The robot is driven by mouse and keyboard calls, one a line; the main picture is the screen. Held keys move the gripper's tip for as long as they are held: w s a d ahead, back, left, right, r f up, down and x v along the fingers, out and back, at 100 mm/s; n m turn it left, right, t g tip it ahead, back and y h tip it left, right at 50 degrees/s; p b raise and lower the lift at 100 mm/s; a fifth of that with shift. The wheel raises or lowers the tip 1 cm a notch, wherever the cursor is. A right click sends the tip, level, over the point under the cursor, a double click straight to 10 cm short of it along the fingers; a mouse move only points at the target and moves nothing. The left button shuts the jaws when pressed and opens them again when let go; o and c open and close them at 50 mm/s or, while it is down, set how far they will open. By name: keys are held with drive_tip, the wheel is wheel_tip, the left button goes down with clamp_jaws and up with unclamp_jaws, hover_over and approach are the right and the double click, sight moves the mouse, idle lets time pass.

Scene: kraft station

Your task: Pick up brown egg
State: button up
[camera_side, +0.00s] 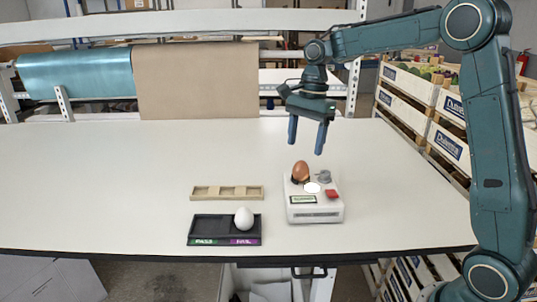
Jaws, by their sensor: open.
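The brown egg (301,171) stands upright on top of a small white device (316,212), at its back left. My gripper (306,148) is open and empty. It hangs above the device, with its two blue fingers pointing down, just above and around the line of the egg in the picture. The fingertips look apart from the egg. How far the gripper is from it in depth I cannot tell.
A white egg (244,218) rests on the right part of a black tray (204,229) with green and purple labels. A tan wooden holder (228,192) with empty places lies behind it. The table's left side (90,190) is clear. Crates (449,145) stand beyond the right edge.

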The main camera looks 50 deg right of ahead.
sight(302, 163)
drive_tip(key=shift+f, duration=0.25)
drive_tip(key=shift+a+f, duration=0.15)
drive_tip(key=shift+f, duration=0.85)
drive_tip(key=shift+a+f, duration=0.2)
drive_tip(key=shift+f, duration=0.8)
drive_tip(key=shift+a+f, duration=0.15)
drive_tip(key=shift+f, duration=0.85)
drive_tip(key=c, duration=0.8)
